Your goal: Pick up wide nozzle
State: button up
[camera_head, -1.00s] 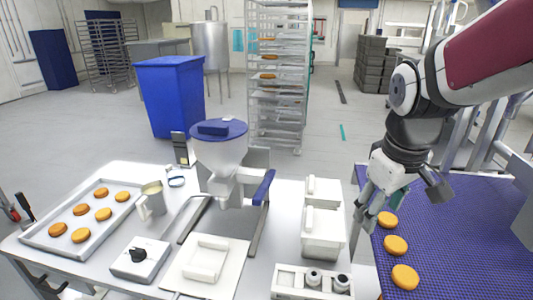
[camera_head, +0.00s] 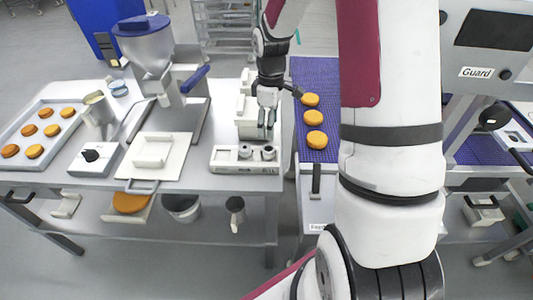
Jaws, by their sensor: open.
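A white holder block (camera_head: 228,166) sits at the front right of the steel table. Two small nozzles stand upright in it: a left nozzle (camera_head: 245,151) and a right nozzle (camera_head: 268,152). Both show as grey and dark tops. They are too small here to tell surely which one is the wide nozzle. My gripper (camera_head: 266,132) points down just behind the holder, close to the right nozzle in the picture. Its fingers are open and hold nothing. I cannot tell its exact height above the holder.
White lidded containers (camera_head: 247,118) stand right behind the holder, beside my gripper. The filling machine (camera_head: 146,45) with its hopper is to the left, with a white board (camera_head: 152,158) in front. A blue conveyor belt (camera_head: 318,74) carrying orange rounds (camera_head: 313,117) runs along the right.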

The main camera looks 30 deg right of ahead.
aim_at(269, 148)
notch_tip(269, 148, down, 6)
jog(key=shift+r, duration=0.25)
jog(key=shift+a+f+p, duration=0.2)
jog(key=shift+f+p, duration=0.15)
jog(key=shift+f, duration=2.2)
jog(key=c, duration=1.3)
